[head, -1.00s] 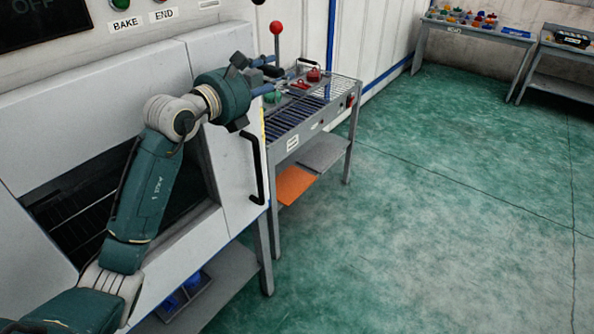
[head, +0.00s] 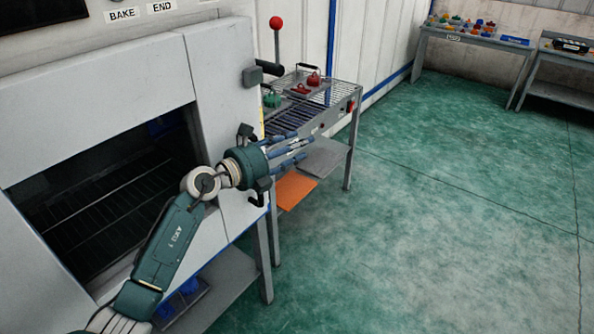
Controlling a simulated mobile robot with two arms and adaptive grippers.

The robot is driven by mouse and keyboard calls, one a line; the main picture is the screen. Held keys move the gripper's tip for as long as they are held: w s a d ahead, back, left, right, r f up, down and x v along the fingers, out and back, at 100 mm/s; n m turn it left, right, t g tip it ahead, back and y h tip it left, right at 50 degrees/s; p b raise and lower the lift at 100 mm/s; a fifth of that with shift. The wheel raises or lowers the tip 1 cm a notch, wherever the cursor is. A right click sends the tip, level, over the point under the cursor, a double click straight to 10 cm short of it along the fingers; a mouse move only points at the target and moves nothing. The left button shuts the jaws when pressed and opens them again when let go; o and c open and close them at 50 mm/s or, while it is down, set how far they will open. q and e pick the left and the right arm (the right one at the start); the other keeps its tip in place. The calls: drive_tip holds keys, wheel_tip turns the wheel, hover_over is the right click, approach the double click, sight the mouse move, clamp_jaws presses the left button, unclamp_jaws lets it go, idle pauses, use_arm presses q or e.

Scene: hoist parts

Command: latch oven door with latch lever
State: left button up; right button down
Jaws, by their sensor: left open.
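The oven's white right front panel (head: 222,90) stands beside a dark opening with wire racks (head: 100,200). I cannot tell whether this panel is the door or whether it is fully closed. A dark block (head: 251,76) with a short black lever (head: 271,68) pointing right sits at the panel's upper right edge; it looks like the latch. A red-knobbed lever (head: 276,23) stands upright behind it. My left gripper (head: 298,150) is open and empty, pointing right, well below the latch block. It partly hides the black door handle (head: 262,190). My right gripper is not in view.
A roller table (head: 325,120) with red and green parts stands right of the oven, close beyond my left gripper. An orange sheet (head: 296,190) lies on its lower shelf. Benches (head: 475,38) stand at the back right. The green floor (head: 440,210) is open.

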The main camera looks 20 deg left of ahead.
use_arm(q)
wheel_tip(320, 180, down, 7)
drive_tip(key=n+b, duration=0.1)
drive_tip(key=n, duration=0.1)
drive_tip(key=shift+s+d+r+n, duration=0.2)
drive_tip(key=shift+n, duration=0.2)
